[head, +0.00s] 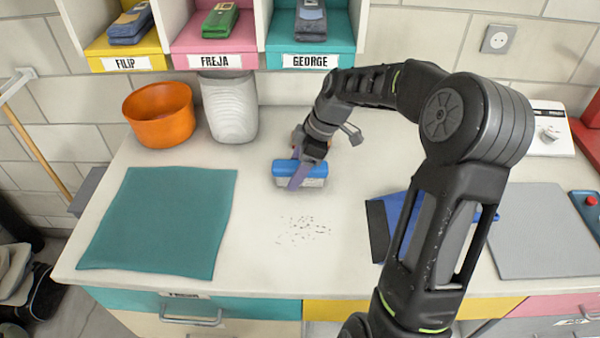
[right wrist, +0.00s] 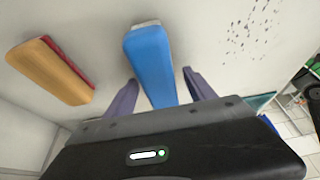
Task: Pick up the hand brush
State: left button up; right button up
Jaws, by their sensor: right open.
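The hand brush, a blue block with a pale underside (head: 286,169), lies on the pale counter, and its blue top fills the middle of the right wrist view (right wrist: 150,58). My right gripper (head: 301,174) is over the brush, with a purple finger in front of it. In the right wrist view my gripper (right wrist: 160,94) is open, one finger on each side of the blue brush, with a gap showing on both sides. Whether the fingers touch the counter is unclear. My left gripper is not in view.
Dark crumbs (head: 303,230) lie in front of the brush. A teal mat (head: 160,222), orange pot (head: 160,115) and ribbed grey container (head: 229,108) stand left. An orange-and-red block (right wrist: 52,70) lies nearby. A blue item (head: 392,212) is partly behind my arm.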

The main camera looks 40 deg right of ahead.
jog(key=shift+c, duration=0.2)
grip_shut()
dwell(0.7)
